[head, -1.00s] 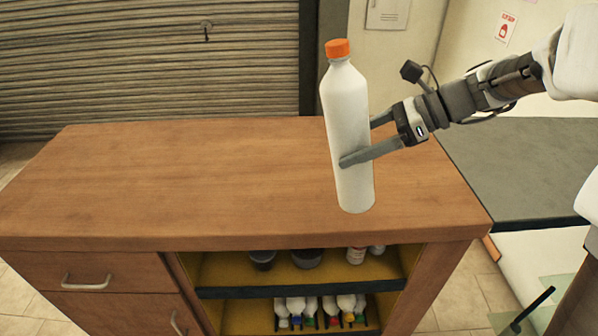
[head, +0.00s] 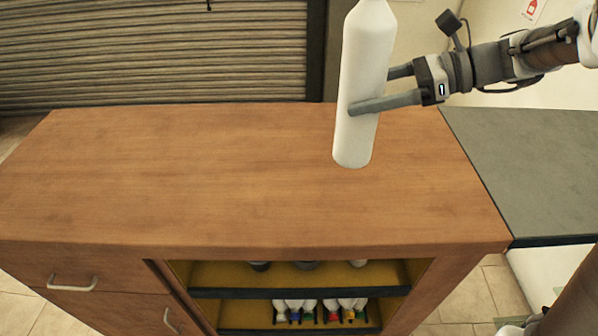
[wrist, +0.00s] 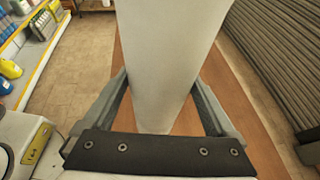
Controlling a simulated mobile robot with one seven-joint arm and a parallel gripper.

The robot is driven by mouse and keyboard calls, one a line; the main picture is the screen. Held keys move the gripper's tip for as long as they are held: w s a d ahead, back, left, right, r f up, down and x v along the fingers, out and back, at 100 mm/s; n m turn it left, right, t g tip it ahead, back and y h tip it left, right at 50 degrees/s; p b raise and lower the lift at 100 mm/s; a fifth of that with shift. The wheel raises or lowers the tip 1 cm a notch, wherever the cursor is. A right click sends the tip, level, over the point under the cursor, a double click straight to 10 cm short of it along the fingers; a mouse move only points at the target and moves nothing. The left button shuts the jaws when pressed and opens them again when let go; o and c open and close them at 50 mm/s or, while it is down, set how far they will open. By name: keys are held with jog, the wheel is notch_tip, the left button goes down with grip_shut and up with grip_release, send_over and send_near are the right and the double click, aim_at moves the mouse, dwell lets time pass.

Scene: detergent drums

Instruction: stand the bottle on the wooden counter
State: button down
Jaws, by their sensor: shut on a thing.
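The white bottle (head: 362,85) is upright, tilted slightly, in front of the right part of the wooden counter (head: 190,185) in the head view; its top is cut off by the frame edge. My gripper (head: 370,92) is shut on the bottle's body from the right. In the wrist view the bottle (wrist: 165,60) fills the space between my two fingers (wrist: 165,105). The bottle appears to be above the counter top; no clear contact with the wood shows.
The counter top is bare. A grey surface (head: 535,165) adjoins it at the right. Shelves below hold several small bottles (head: 320,307). A corrugated shutter (head: 150,55) stands behind. Shelves with goods (wrist: 40,25) show at left in the wrist view.

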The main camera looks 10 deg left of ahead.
jog(key=a+f, duration=1)
jog(key=a, duration=0.1)
jog(key=shift+w+a+f+p, duration=0.3)
jog(key=shift+a+f+p, duration=0.05)
jog(key=shift+p, duration=0.05)
grip_release()
jog(key=shift+f, duration=0.15)
